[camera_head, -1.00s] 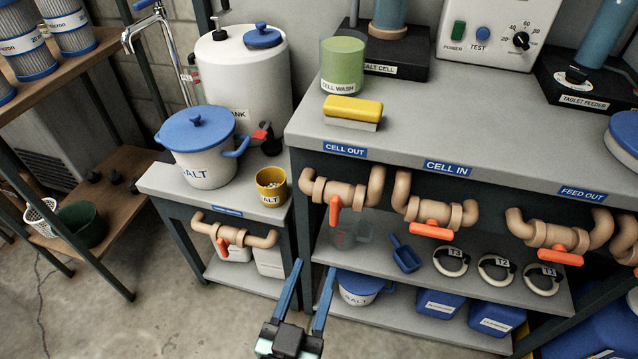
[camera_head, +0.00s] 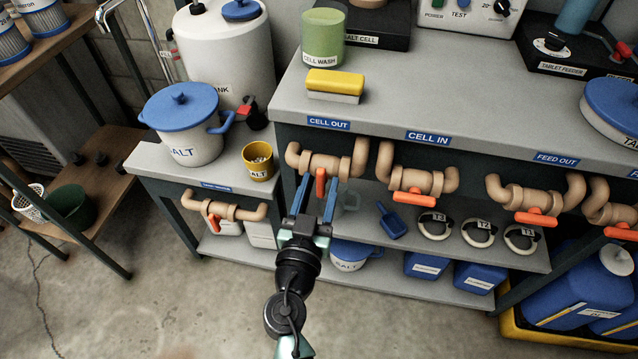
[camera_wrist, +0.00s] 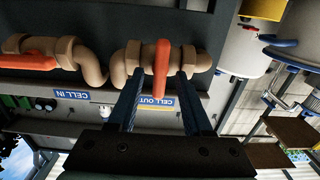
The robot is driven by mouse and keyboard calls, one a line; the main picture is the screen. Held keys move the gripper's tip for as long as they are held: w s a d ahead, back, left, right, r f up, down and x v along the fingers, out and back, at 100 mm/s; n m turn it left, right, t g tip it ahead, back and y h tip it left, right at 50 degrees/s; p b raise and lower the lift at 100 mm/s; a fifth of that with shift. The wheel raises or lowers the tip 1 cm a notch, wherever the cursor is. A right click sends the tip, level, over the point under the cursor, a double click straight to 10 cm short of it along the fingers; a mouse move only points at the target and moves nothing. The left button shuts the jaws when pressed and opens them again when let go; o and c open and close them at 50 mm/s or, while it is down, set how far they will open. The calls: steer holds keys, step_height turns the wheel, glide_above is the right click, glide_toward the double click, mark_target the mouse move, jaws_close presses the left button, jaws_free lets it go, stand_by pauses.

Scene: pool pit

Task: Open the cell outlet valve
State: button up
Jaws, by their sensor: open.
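The cell outlet valve (camera_head: 333,166) is a tan pipe fitting under the "CELL OUT" label (camera_head: 328,123) on the bench front. Its orange handle (camera_head: 320,184) hangs down, crosswise to the pipe; it also shows in the wrist view (camera_wrist: 162,62). My gripper (camera_head: 316,190) is open at the valve, its two blue fingers pointing towards it. In the wrist view my gripper (camera_wrist: 160,76) has one finger on each side of the handle, with gaps visible. I cannot tell exactly how deep the handle sits between the fingers.
The cell inlet valve (camera_head: 415,182) is close on the right, its orange handle along the pipe. The feed outlet valve (camera_head: 530,200) is farther right. A low stand at left carries a salt pot (camera_head: 183,140) and yellow cup (camera_head: 258,160). The lower shelf (camera_head: 400,262) holds containers.

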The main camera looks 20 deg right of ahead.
steer(key=shift+w, duration=0.1)
jaws_close()
steer(key=shift+f+n, duration=0.1)
steer(key=shift+n, duration=0.2)
steer(key=n+b, duration=0.2)
steer(key=n, duration=0.1)
steer(key=shift+n, duration=0.4)
steer(key=n, duration=0.4)
steer(key=shift+w+a+f+b, duration=0.1)
steer(key=shift+a+b, duration=0.1)
steer(key=shift+b, duration=0.1)
steer(key=shift+w+a+f+n+p, duration=0.1)
steer(key=shift+f+n+p, duration=0.1)
steer(key=shift+n, duration=2.2)
steer(key=shift+f+n+p, duration=0.1)
steer(key=shift+n+p, duration=0.1)
steer(key=shift+n, duration=2.2)
